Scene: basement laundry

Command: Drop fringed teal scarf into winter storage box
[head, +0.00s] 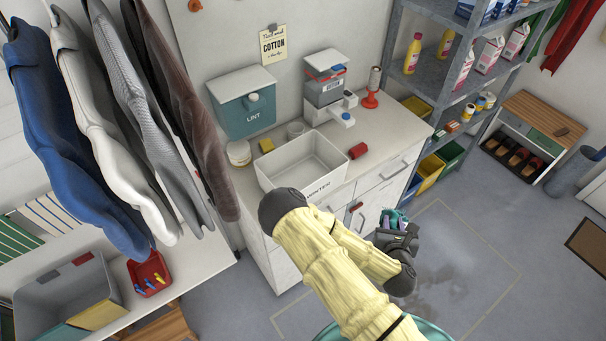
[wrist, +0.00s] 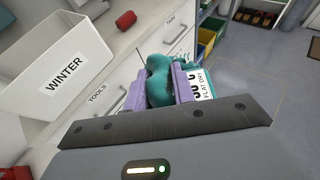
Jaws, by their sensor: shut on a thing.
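The winter storage box (head: 302,166) is a white open bin on the counter. It also shows at the left of the wrist view with the label WINTER (wrist: 65,72). My gripper (head: 392,222) is to the right of the box, out in front of the cabinet drawers and apart from the box. In the wrist view its purple fingers (wrist: 160,88) are shut on the bunched teal scarf (wrist: 159,78). A white tag reading FLAT DRY (wrist: 201,83) hangs beside the scarf.
A red roll (head: 358,151), a teal lint bin (head: 243,101) and a detergent dispenser (head: 325,83) stand on the counter around the box. Clothes (head: 75,130) hang at the left. A grey shelf rack (head: 440,75) stands right of the counter. The floor at right is open.

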